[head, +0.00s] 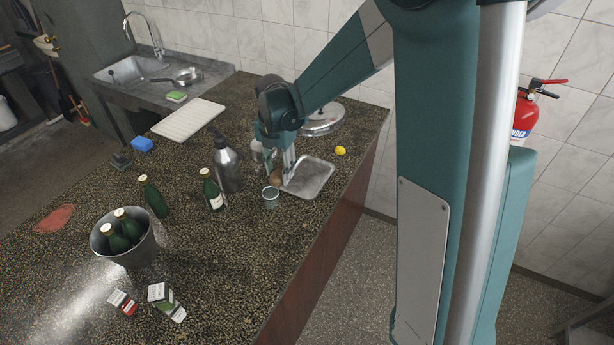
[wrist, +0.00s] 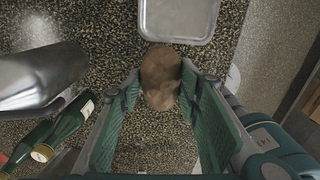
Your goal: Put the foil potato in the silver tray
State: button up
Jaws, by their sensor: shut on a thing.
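My gripper (wrist: 160,88) is shut on a rounded brown lump, the foil potato (wrist: 161,72), held between its two green fingers. No silvery foil shows clearly on it. In the head view the potato (head: 276,177) is a small brown shape under the gripper (head: 282,170), partly hidden by the fingers. The silver tray (head: 313,178) lies flat on the counter just to the right of the gripper. In the wrist view the tray (wrist: 180,38) is at the top, and the potato's upper end comes up to its near rim. The tray's visible part looks empty.
A small can (head: 271,197) stands close in front of the gripper. A metal bottle (head: 228,168) and a green bottle (head: 212,190) stand to its left. A silver lid (head: 323,119) lies behind the tray, and a lemon (head: 340,150) to the right. The counter's right edge is near.

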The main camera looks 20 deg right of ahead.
send_over(307, 178)
jog(key=shift+d+f+m, duration=0.1)
jog(key=shift+f+m, duration=0.1)
jog(key=shift+m, duration=0.1)
jog(key=shift+f, duration=3.15)
jog(key=shift+f, duration=1.85)
jog(key=shift+c, duration=0.2)
jog(key=shift+f, duration=0.2)
jog(key=o, duration=1)
jog(key=shift+r, duration=0.2)
